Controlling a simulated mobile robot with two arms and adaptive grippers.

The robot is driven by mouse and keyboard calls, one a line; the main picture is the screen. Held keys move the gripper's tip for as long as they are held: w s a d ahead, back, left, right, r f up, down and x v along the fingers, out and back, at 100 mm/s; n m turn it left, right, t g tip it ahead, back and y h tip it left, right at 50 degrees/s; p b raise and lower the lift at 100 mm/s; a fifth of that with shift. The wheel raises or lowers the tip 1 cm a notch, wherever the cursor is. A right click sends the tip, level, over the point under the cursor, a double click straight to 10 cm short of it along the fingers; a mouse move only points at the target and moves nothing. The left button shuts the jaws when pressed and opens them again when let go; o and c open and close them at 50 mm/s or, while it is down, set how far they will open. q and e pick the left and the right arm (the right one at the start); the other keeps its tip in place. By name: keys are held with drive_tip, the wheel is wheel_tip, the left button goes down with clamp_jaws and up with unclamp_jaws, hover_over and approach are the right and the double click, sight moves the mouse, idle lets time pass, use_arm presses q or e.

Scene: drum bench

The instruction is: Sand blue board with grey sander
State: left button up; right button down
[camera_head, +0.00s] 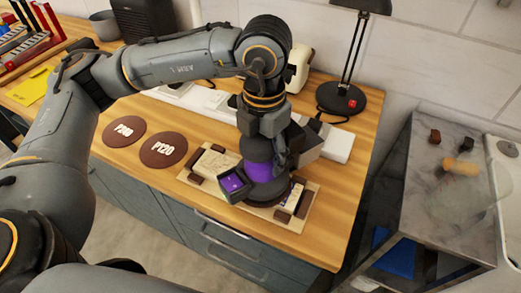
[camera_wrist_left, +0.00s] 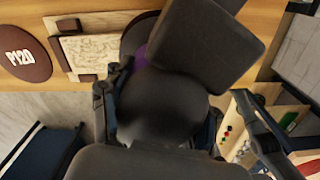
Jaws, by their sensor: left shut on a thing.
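My left gripper (camera_head: 268,150) is shut on a sander with a dark grey body and purple parts (camera_head: 257,170). The sander is over a beige board (camera_head: 212,165) edged by dark brown blocks, on a pale base plate (camera_head: 238,208). Sander and gripper hide the board's middle. I cannot tell whether the sander's pad touches the board. The visible board surface looks beige, not blue. In the left wrist view, the sander's dark round body (camera_wrist_left: 165,105) fills the centre, with the board (camera_wrist_left: 95,48) at upper left. My right gripper is not in view.
Two brown sanding discs, P80 (camera_head: 124,131) and P120 (camera_head: 163,150), lie left of the board. A white strip (camera_head: 335,143) and black lamp (camera_head: 341,97) are behind. A grey side table (camera_head: 455,190) stands right, with a blue panel (camera_head: 399,257) beneath.

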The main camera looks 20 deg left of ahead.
use_arm(q)
drive_tip(key=shift+d+r, duration=0.1)
drive_tip(key=shift+r, duration=0.05)
drive_tip(key=shift+s+d+f+b, duration=0.15)
drive_tip(key=shift+d+b, duration=0.2)
drive_tip(key=shift+d, duration=0.5)
drive_tip(key=shift+s+d+f+b, duration=0.1)
drive_tip(key=shift+d+b, duration=0.2)
drive_tip(key=shift+d, duration=0.65)
drive_tip(key=shift+w+d+r+p, duration=0.15)
drive_tip(key=shift+r+p, duration=0.3)
drive_tip(key=shift+r, duration=0.5)
wheel_tip(320, 180, up, 4)
drive_tip(key=shift+r+p, duration=0.1)
drive_tip(key=shift+p, duration=0.8)
